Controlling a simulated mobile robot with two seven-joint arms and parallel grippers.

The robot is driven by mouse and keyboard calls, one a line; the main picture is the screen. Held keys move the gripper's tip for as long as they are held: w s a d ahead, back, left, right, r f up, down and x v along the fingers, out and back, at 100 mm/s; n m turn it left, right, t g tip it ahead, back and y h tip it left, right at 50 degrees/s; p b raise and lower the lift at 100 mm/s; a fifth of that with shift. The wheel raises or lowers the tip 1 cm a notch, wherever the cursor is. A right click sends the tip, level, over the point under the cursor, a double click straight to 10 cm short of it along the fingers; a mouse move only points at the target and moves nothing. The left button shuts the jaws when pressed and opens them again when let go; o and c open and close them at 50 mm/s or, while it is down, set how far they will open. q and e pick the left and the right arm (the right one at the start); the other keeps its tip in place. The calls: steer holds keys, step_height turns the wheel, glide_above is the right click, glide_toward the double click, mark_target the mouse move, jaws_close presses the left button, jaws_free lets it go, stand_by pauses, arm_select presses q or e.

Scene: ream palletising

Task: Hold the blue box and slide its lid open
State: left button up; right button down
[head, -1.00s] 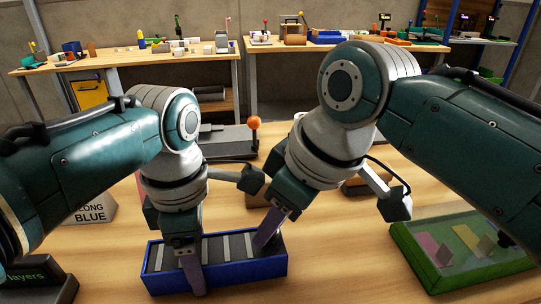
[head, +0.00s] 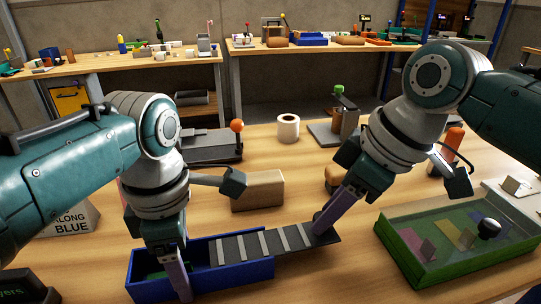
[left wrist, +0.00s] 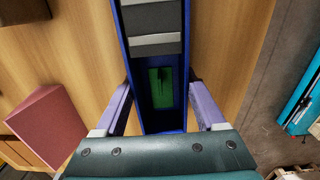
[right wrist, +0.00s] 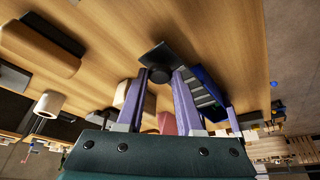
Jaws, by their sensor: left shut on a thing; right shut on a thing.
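The blue box (head: 240,274) sits on the table at the front. Its dark lid (head: 232,249) with pale cross stripes sticks out well past the box's right end. The box's left part is uncovered, and a green piece (left wrist: 160,88) shows inside it in the left wrist view. My left gripper (head: 181,290) is shut on the box near its left end, a finger on each long side. My right gripper (head: 322,226) is shut at the lid's right end, on a dark round knob (right wrist: 160,74) that shows between its fingers in the right wrist view.
A green tray (head: 425,280) with a clear cover stands to the right of the lid. A cardboard-brown block (head: 257,190) lies behind the box. A dark device with an orange knob (head: 237,126) and a white roll (head: 288,128) stand further back.

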steer(key=shift+d, duration=0.5)
steer(key=c, duration=0.5)
jaws_free()
steer(key=shift+a, duration=0.1)
steer(key=v, duration=1.2)
